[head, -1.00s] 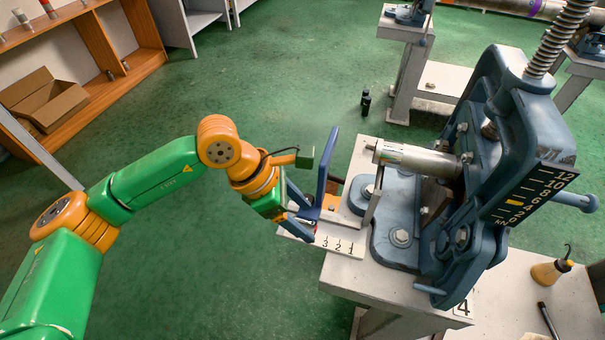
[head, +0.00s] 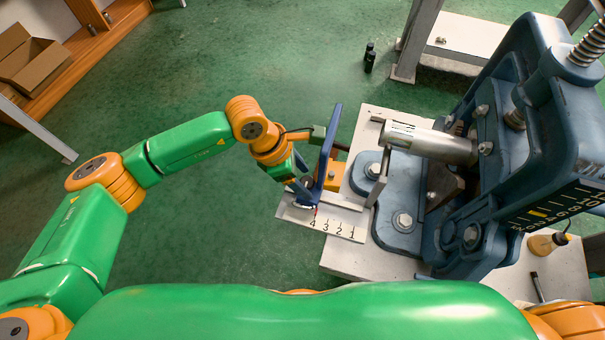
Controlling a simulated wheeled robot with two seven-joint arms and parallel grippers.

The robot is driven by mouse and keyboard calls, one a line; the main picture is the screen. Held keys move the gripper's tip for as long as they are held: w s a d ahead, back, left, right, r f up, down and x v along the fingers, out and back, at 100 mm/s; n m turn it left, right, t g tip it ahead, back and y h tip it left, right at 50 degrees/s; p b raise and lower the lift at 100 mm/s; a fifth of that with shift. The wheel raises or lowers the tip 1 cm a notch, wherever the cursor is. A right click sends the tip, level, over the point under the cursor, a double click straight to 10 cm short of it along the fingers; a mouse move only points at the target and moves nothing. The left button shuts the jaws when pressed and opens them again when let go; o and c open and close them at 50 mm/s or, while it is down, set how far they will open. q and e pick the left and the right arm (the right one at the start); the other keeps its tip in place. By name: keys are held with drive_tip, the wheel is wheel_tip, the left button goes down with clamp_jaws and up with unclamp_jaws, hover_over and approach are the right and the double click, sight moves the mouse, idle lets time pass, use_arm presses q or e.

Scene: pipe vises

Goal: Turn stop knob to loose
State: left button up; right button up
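The blue upright stop plate (head: 328,150) stands on the white numbered scale (head: 346,231), with a small red pointer (head: 316,210) near the 4. A dark round part, possibly the stop knob (head: 308,183), shows on the plate's left side, partly covered by my gripper. My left gripper (head: 302,192) reaches in from the left, its blue fingers at this part. Whether they are closed on it is hidden, and the knob's setting is not readable. My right gripper is out of view.
The blue pipe vise (head: 545,120) holds a metal pipe (head: 432,144) at the right, on a pale bench (head: 345,262). A dark bottle (head: 369,60) is on the green floor.

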use_arm(q)
clamp_jaws()
drive_tip(key=shift+n, duration=0.4)
drive_tip(key=n+b, duration=0.1)
drive_tip(key=n+t+b, duration=0.1)
drive_tip(key=n, duration=0.1)
drive_tip(key=shift+s+f+t, duration=0.15)
drive_tip(key=shift+s+t, duration=0.05)
drive_tip(key=shift+t, duration=0.1)
drive_tip(key=shift+s+d+n+t+y+b, duration=0.1)
drive_tip(key=shift+n+t+y+b, duration=0.15)
drive_tip(key=shift+n+b, duration=0.55)
drive_tip(key=shift+s+d+n+t+y+b, duration=0.15)
drive_tip(key=shift+n+y+b, duration=0.2)
drive_tip(key=shift+n+b, duration=0.45)
drive_tip(key=shift+w+a+n, duration=0.1)
drive_tip(key=shift+a+n, duration=0.05)
drive_tip(key=shift+n, duration=0.15)
drive_tip(key=shift+o, duration=1.1)
unclamp_jaws()
